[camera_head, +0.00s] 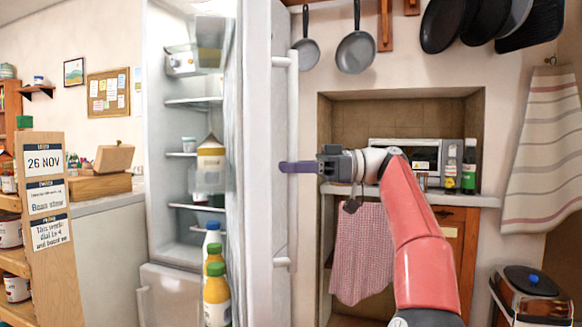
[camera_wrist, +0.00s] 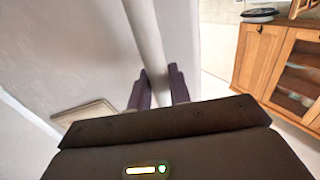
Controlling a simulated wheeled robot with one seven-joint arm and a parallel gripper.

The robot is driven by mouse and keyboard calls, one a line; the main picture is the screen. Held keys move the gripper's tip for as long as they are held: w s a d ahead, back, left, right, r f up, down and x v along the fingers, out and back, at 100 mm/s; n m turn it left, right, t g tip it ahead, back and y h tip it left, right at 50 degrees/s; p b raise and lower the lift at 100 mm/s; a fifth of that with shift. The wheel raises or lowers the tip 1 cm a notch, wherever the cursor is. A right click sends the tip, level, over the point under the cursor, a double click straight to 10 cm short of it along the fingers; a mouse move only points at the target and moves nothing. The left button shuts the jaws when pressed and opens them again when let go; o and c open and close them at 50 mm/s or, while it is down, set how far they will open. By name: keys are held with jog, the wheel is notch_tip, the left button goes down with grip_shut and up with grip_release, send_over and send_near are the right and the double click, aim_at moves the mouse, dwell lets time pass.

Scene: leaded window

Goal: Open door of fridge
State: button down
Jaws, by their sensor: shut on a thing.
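The fridge (camera_head: 182,226) stands left of centre in the head view with its inside lit and shelves showing. Its tall white door (camera_head: 262,50) is swung open, edge toward me. The door's vertical bar handle (camera_head: 281,225) is on the door's right face, and it also shows in the wrist view (camera_wrist: 146,35). My gripper (camera_head: 287,167) reaches the handle from the right at mid height. In the wrist view, the dark fingers of my gripper (camera_wrist: 160,88) lie on both sides of the handle and are shut on it.
Bottles (camera_head: 216,290) stand in the door's inner rack. A counter niche with a toaster oven (camera_head: 405,155) and a hanging checked cloth (camera_head: 361,250) is behind my arm. A wooden shelf unit (camera_head: 48,230) stands at the left. A bin-like container (camera_head: 530,290) is at lower right.

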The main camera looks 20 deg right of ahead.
jog(key=shift+r, duration=0.1)
dwell(0.3)
jog(key=c, duration=1.3)
grip_release()
jog(key=shift+w, duration=0.1)
jog(key=shift+c, duration=0.2)
